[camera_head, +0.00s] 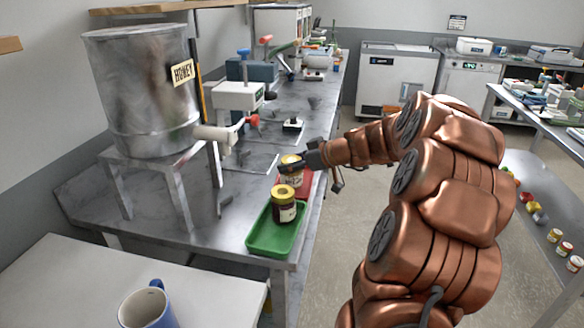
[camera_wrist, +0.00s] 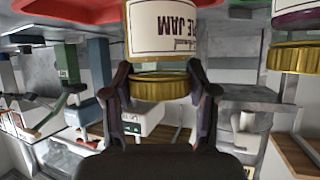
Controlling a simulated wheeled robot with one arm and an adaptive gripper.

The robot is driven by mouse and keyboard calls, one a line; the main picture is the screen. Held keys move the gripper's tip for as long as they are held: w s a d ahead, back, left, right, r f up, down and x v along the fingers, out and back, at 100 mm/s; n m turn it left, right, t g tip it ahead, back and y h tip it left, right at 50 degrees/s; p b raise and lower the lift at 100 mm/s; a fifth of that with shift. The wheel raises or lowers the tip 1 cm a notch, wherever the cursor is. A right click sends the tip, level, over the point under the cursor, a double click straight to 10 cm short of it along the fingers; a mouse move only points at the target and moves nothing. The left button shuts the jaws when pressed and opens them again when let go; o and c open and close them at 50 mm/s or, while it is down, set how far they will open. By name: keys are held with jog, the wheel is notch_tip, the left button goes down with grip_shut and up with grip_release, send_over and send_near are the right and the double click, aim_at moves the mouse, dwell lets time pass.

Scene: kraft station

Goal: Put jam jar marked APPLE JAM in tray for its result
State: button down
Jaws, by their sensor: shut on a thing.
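My gripper (camera_head: 300,163) is shut on the gold lid of a jam jar (camera_head: 292,175). In the wrist view, which is upside down, my gripper's fingers (camera_wrist: 160,82) sit on both sides of that lid, and the jar's white label (camera_wrist: 165,32) reads "E JAM" with the first part cut off. The held jar is over a red tray (camera_head: 306,186); I cannot tell whether it touches the tray floor. A green tray (camera_head: 262,238) lies in front with a dark jar (camera_head: 284,207) with a gold lid standing in it. That jar also shows in the wrist view (camera_wrist: 292,58).
A metal honey tank (camera_head: 140,90) on a stand (camera_head: 150,168) is to the left, its tap (camera_head: 222,132) reaching toward the trays. Bench instruments (camera_head: 240,95) stand farther back. A blue mug (camera_head: 147,307) is on the near white table. More jars (camera_head: 565,249) stand on the right bench.

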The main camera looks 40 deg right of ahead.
jog(key=shift+s+f, duration=0.1)
jog(key=shift+f, duration=0.9)
jog(key=shift+f, duration=0.15)
jog(key=shift+c, duration=1.7)
grip_release()
jog(key=shift+r, duration=0.2)
jog(key=b+v, duration=0.1)
jog(key=v, duration=1.1)
jog(key=shift+b, duration=0.35)
